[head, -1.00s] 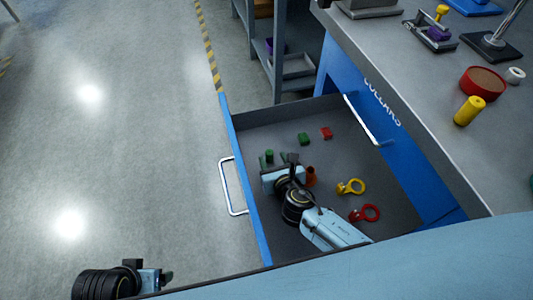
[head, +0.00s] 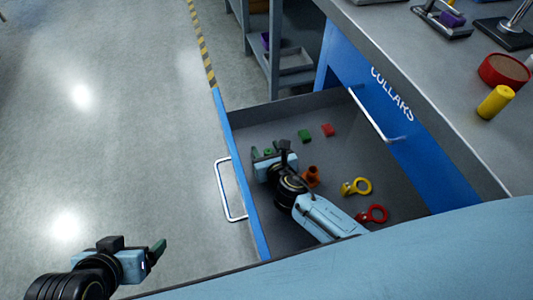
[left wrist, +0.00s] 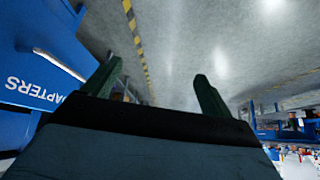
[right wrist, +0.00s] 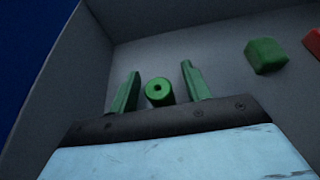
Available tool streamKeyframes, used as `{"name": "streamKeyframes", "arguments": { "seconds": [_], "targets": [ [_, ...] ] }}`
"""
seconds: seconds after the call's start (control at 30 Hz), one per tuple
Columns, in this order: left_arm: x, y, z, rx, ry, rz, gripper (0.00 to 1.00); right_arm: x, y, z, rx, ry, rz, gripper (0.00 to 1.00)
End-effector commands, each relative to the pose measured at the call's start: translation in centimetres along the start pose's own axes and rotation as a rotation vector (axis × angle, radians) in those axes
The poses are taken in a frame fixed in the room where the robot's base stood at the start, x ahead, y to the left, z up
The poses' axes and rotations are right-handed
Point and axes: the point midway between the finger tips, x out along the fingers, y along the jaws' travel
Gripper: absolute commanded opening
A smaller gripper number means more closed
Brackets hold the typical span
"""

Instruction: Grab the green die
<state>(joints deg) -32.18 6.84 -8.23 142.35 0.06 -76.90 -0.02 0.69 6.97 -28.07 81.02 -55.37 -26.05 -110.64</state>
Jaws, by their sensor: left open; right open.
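A round green piece with a hole in its end (right wrist: 159,92) is in the open drawer. A green block (right wrist: 265,55) is also in the drawer and shows in the head view (head: 305,136). I cannot tell for certain which one is the die. My right gripper (right wrist: 160,75) is open, with its fingers on either side of the round piece and small gaps showing. In the head view the right gripper (head: 267,151) partly covers that piece. My left gripper (left wrist: 159,75) is open and empty over the floor, outside the drawer; in the head view its green finger (head: 157,251) shows.
The grey drawer (head: 255,130) also holds a red block (head: 327,130), an orange-brown piece (head: 312,176), a yellow ring piece (head: 360,187) and a red ring piece (head: 375,214). The drawer's front wall is close to the right gripper. A workbench (head: 430,85) stands at right.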

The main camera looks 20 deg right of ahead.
Motion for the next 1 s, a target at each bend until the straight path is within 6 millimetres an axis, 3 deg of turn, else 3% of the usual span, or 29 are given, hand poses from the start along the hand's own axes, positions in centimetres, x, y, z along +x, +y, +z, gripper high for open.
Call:
{"name": "streamKeyframes", "arguments": {
  "seconds": [0.17, 0.4, 0.77, 1.0],
  "targets": [
    [0.2, 0.2, -1.4, 0.003, 0.074, 0.005, 0.85, 0.3, -0.1, -0.1, 0.002, 0.000, -0.001, 0.48],
    [0.2, 0.2, -1.5, 0.003, 0.081, 0.006, 0.85, 0.3, -0.1, -0.1, 0.002, 0.000, -0.001, 0.48],
    [0.2, 0.2, -1.5, 0.003, 0.080, 0.006, 0.85, 0.2, -0.1, -0.1, 0.001, 0.000, -0.001, 0.02],
    [0.2, 0.2, -1.4, 0.003, 0.077, 0.006, 0.85, 0.2, -0.1, -0.1, 0.001, 0.000, -0.001, 0.00]
  ]
}}
